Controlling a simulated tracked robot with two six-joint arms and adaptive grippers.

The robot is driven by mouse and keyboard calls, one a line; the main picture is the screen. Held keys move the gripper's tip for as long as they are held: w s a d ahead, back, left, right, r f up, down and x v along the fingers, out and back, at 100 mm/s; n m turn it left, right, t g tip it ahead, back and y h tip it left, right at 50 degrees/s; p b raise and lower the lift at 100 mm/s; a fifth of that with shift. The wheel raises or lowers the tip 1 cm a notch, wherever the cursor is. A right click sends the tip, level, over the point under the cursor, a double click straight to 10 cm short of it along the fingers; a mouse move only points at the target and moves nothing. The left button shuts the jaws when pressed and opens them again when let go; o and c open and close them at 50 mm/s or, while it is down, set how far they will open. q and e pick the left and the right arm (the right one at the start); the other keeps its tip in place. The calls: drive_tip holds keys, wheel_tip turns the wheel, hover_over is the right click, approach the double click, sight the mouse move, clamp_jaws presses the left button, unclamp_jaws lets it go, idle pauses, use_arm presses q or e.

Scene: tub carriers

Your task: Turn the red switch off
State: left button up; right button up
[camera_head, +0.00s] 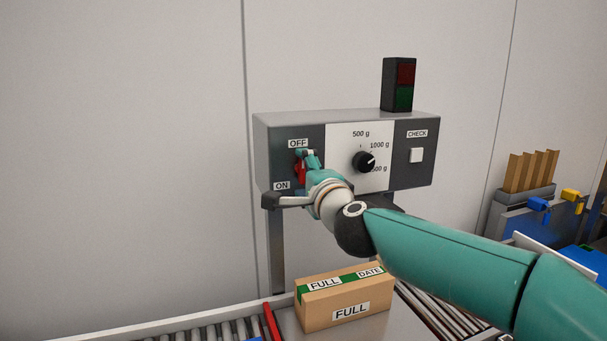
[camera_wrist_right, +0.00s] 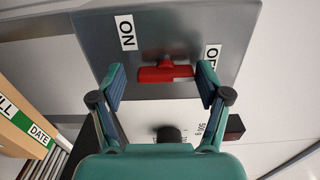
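The red switch (camera_head: 300,173) sits on the left part of a grey control box (camera_head: 348,118), between an OFF label above and an ON label below. My right gripper (camera_head: 306,158) is at the switch and partly covers it. In the right wrist view the red switch (camera_wrist_right: 165,72) lies between the two spread fingertips of my right gripper (camera_wrist_right: 161,76), with a gap at the ON-side finger and a smaller one at the OFF-side finger. Which way the switch is set I cannot tell. My left gripper is out of view.
A black dial (camera_head: 364,162) and a white CHECK button (camera_head: 416,155) are on the same box. A dark signal lamp (camera_head: 399,85) stands on top. A carton marked FULL (camera_head: 345,300) stands below by the rollers. The wall left of the box is clear.

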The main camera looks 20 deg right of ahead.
drive_tip(key=shift+s+r, duration=0.1)
drive_tip(key=shift+r, duration=0.05)
drive_tip(key=s, duration=1.1)
drive_tip(key=shift+s+d, duration=0.15)
drive_tip(key=shift+s, duration=0.25)
